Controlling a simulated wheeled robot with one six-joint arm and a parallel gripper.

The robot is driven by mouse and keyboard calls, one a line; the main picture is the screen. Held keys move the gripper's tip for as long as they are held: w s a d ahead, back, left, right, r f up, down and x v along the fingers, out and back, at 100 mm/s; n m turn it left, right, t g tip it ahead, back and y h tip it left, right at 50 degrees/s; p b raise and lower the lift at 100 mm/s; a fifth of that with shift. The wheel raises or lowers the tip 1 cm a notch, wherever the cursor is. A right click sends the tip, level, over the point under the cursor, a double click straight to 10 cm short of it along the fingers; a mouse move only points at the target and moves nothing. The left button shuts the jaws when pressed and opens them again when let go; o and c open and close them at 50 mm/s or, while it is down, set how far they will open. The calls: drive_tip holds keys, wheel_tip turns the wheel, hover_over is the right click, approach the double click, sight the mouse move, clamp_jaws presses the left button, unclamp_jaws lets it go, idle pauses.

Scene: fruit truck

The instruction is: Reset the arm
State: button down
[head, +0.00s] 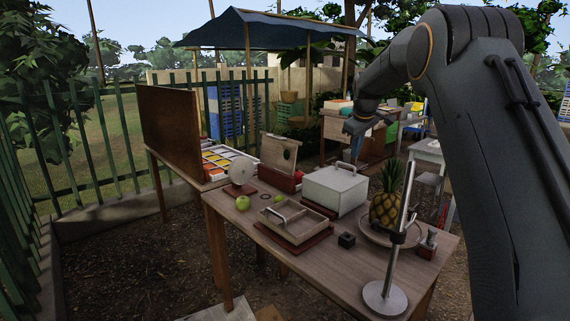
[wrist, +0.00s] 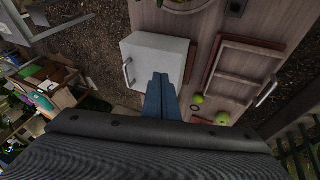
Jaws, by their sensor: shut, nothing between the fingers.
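My arm (head: 490,130) rises at the right of the head view and bends over toward the table. My gripper (head: 354,150) hangs above the far side of the table, behind the white box, and is partly hidden by its own wrist. In the wrist view my gripper (wrist: 158,76) has its blue-grey fingers together with nothing between them.
The wooden table (head: 330,265) holds a white lidded box (head: 335,188), a wooden tray (head: 296,222), a pineapple (head: 385,207), green apples (head: 242,203) and a metal stand (head: 385,298). A green fence (head: 120,140) runs along the left.

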drive_tip(key=s+a+f+m+g, duration=0.1)
drive_tip(key=s+f, duration=0.4)
drive_tip(key=s, duration=1.2)
drive_tip(key=s+a+f+m+g, duration=0.2)
drive_tip(key=s+f+m, duration=0.2)
drive_tip(key=s, duration=1.2)
drive_tip(key=s+a+f+m+g, duration=0.1)
drive_tip(key=s+f, duration=0.7)
drive_tip(key=s, duration=0.9)
drive_tip(key=shift+s+a+f+m+g+y, duration=0.15)
drive_tip(key=shift+s+a+m+g+y, duration=0.25)
drive_tip(key=shift+m, duration=0.4)
